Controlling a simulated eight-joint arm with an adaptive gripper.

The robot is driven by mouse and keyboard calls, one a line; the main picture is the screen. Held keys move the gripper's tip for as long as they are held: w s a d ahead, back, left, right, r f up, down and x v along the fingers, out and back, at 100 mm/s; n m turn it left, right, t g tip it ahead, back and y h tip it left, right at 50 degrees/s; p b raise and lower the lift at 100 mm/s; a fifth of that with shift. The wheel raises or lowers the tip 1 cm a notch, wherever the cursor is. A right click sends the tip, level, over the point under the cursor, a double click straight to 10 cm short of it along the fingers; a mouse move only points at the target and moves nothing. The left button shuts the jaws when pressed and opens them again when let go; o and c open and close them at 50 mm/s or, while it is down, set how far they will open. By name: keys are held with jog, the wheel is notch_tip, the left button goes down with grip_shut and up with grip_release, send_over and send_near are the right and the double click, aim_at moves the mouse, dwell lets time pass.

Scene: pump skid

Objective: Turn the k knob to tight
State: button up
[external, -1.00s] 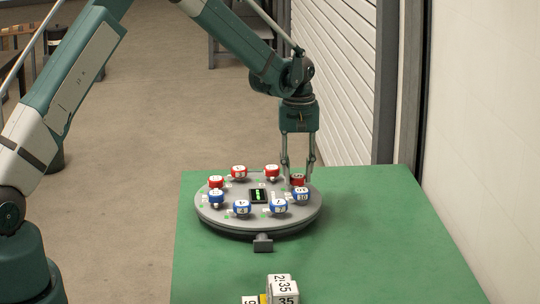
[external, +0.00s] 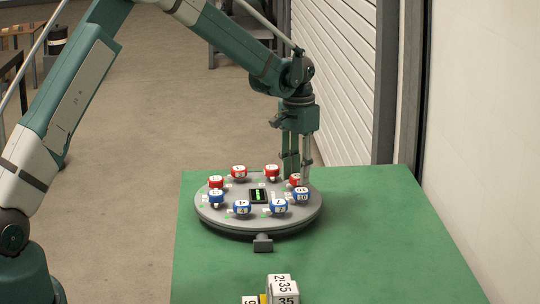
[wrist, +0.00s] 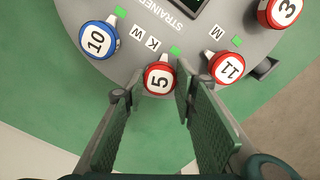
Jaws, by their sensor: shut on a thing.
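A red knob with a white top marked 5 (wrist: 159,78) sits at the rim of the round grey panel (wrist: 180,55), by letter plates that look like K and W (wrist: 145,45). Its pale pointer aims inward, close to a green mark (wrist: 175,50). My gripper (wrist: 158,88) is shut on this knob, one finger on each side of it. In the external view my gripper (external: 297,178) reaches down to the panel's right rear, partly hiding the red knob (external: 295,181).
Neighbouring knobs are close: blue 10 (wrist: 98,40) and red 11 (wrist: 226,67), with red 3 (wrist: 283,11) farther off. A small display (external: 258,196) is at the panel's centre. Number blocks (external: 283,288) stand at the front of the green table (external: 380,240).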

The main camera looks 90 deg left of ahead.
aim_at(298, 176)
jog(key=shift+m+b, duration=0.35)
jog(key=shift+m, duration=1.35)
jog(key=o, duration=0.9)
jog(key=shift+r, duration=0.1)
notch_tip(298, 176, up, 12)
